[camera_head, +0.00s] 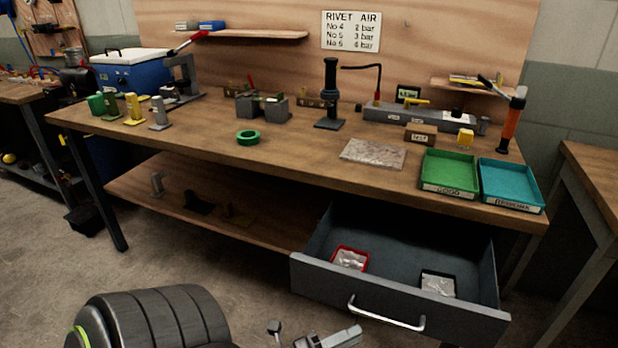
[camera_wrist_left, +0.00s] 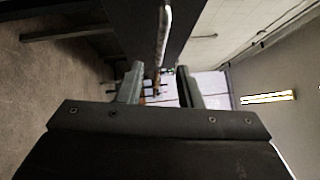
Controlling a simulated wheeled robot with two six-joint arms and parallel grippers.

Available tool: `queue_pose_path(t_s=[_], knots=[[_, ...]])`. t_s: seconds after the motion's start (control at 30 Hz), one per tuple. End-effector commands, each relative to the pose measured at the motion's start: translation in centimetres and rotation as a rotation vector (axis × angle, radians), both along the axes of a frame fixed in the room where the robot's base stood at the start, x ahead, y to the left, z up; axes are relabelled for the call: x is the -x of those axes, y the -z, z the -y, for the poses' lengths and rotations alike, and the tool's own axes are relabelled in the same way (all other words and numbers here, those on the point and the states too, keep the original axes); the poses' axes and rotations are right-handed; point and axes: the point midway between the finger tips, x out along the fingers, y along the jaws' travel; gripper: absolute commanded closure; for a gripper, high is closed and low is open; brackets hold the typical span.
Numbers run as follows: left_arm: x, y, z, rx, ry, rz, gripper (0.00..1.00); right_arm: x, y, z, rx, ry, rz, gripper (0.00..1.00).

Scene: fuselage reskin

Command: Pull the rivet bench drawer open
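The rivet bench drawer (camera_head: 400,305) stands pulled out from under the right part of the bench, its dark interior showing. Its pale bar handle (camera_head: 385,314) is on the front face. My left gripper (camera_head: 308,338) is at the bottom edge of the head view, below and left of the handle and apart from it. In the left wrist view the gripper (camera_wrist_left: 160,86) is open with nothing held between its fingers. The handle (camera_wrist_left: 163,35) shows there beyond the fingertips, in line with the gap. My right gripper is not in view.
A red tray (camera_head: 350,259) and a dark tray (camera_head: 438,284) lie in the drawer. The bench top (camera_head: 300,160) carries several tools, a green tray (camera_head: 449,172) and a teal tray (camera_head: 511,184). A lower shelf (camera_head: 215,215) is left of the drawer. The floor before the bench is clear.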

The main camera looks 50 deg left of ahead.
Motion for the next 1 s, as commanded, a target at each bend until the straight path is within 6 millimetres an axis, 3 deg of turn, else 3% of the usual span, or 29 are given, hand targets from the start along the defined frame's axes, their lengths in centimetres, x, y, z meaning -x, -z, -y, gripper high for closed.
queue_pose_path(t_s=[0.2,0.4,1.0], knots=[[4.7,0.9,-1.2,-0.001,0.0,-0.006,0.68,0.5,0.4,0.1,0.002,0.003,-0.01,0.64],[7.4,1.1,-1.8,-0.001,0.0,-0.003,0.68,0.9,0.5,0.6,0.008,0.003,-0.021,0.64],[8.2,1.1,-2.0,-0.001,0.0,0.0,0.68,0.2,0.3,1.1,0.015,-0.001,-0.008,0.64]])
